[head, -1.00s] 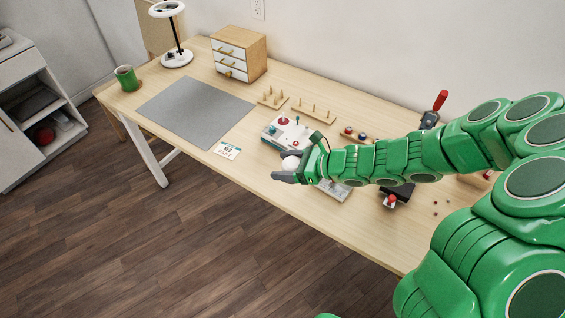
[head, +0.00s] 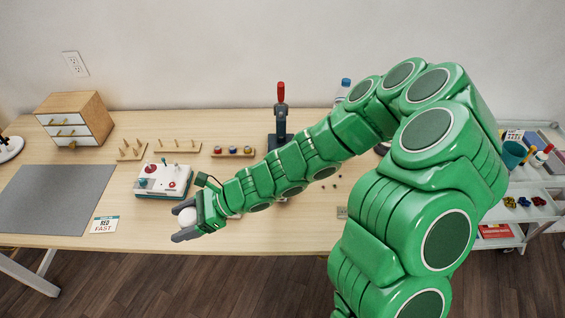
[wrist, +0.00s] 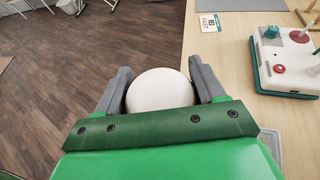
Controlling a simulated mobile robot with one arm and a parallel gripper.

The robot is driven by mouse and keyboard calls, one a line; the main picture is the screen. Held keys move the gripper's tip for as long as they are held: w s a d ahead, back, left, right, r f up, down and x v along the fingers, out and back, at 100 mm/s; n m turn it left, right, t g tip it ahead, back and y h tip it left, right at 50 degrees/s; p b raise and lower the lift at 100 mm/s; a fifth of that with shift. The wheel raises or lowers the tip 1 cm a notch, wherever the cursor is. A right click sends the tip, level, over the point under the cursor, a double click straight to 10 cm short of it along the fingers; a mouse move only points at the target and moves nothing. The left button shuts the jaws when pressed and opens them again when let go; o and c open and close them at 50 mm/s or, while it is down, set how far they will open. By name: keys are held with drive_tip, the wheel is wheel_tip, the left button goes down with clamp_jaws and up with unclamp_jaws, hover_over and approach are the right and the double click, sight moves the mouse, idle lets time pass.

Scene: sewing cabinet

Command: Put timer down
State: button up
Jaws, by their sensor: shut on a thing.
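The timer is a round white object (wrist: 160,90) between the two grey fingers in the wrist view. It also shows as a white ball shape in the head view (head: 187,216). My gripper (head: 183,223) is shut on it, near the front edge of the wooden table (head: 130,222). In the wrist view the fingers (wrist: 160,84) sit on either side of it, with dark floor beyond the table's edge. The side of the timer toward my wrist is hidden by the green gripper body.
A white and teal control box (head: 165,181) stands just behind my gripper. A printed card (head: 104,224) and a grey mat (head: 52,199) lie to the left. Pegged wooden racks (head: 178,145), a black stand with red handle (head: 281,120) and a small drawer cabinet (head: 74,118) stand farther back.

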drive_tip(key=w+d+m+t, duration=0.5)
drive_tip(key=w+d+t, duration=0.1)
drive_tip(key=w+d, duration=1.05)
drive_tip(key=w+d+m+t+h, duration=0.15)
drive_tip(key=w+d, duration=0.25)
drive_tip(key=d, duration=0.5)
drive_tip(key=w+d+m+t+h, duration=0.1)
drive_tip(key=w+d+m+t, duration=0.25)
drive_tip(key=d, duration=0.55)
drive_tip(key=w+f, duration=0.3)
drive_tip(key=w, duration=0.1)
drive_tip(key=w+f, duration=0.3)
drive_tip(key=w, duration=0.2)
drive_tip(key=w+f, duration=0.3)
drive_tip(key=w, duration=0.2)
drive_tip(key=shift+w+a+f, duration=0.1)
drive_tip(key=shift+w+a, duration=0.15)
drive_tip(key=shift+a, duration=0.1)
drive_tip(key=shift+w+f, duration=0.2)
drive_tip(key=shift+f, duration=0.05)
drive_tip(key=shift+f+y, duration=0.25)
drive_tip(key=shift+f, duration=1.25)
drive_tip(key=shift+f, duration=0.15)
drive_tip(key=o, duration=0.9)
